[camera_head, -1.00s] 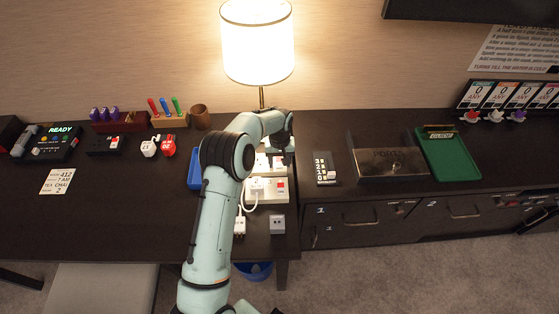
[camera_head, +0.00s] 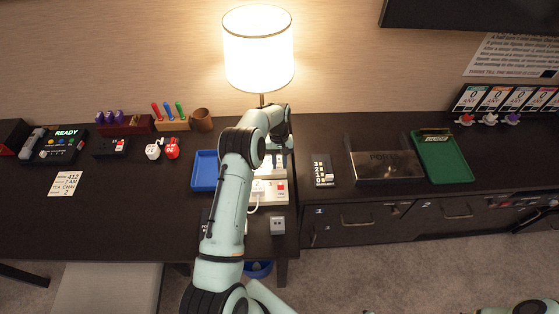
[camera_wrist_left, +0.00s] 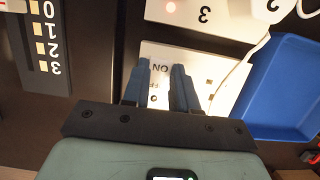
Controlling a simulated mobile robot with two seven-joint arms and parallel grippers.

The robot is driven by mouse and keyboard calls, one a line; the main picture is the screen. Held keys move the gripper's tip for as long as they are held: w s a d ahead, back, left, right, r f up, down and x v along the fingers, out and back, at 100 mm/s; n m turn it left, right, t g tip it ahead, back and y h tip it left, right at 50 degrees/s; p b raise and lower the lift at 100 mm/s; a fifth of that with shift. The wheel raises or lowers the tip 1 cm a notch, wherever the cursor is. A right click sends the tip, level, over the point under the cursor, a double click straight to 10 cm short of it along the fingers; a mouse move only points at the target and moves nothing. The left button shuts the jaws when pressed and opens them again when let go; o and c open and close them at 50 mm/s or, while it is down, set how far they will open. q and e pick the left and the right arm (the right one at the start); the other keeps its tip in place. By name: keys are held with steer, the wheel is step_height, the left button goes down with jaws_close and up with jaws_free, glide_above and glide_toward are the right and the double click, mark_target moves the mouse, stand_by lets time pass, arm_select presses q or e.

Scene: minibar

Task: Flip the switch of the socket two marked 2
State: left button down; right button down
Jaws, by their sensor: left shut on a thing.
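A white socket plate (camera_wrist_left: 205,68) lies under my left gripper (camera_wrist_left: 161,75) in the left wrist view. ON and part of OFF show upside down on it between the two dark fingers. The plate's number is hidden. The neighbouring white socket marked 3 (camera_wrist_left: 225,14) has a red light and a white cable. In the head view, my left gripper (camera_head: 279,150) is over the socket behind socket 3 (camera_head: 266,195); my forearm covers much of this row.
A blue tray (camera_wrist_left: 285,85) lies beside the sockets. It also shows in the head view (camera_head: 204,172). A dark number panel (camera_wrist_left: 46,50) is on the other side.

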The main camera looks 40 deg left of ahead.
mark_target(280, 167)
arm_select(q)
steer(key=c, duration=0.9)
jaws_free()
steer(key=shift+d, duration=0.1)
steer(key=shift+s, duration=0.1)
step_height(280, 167, up, 20)
steer(key=shift+r, duration=0.1)
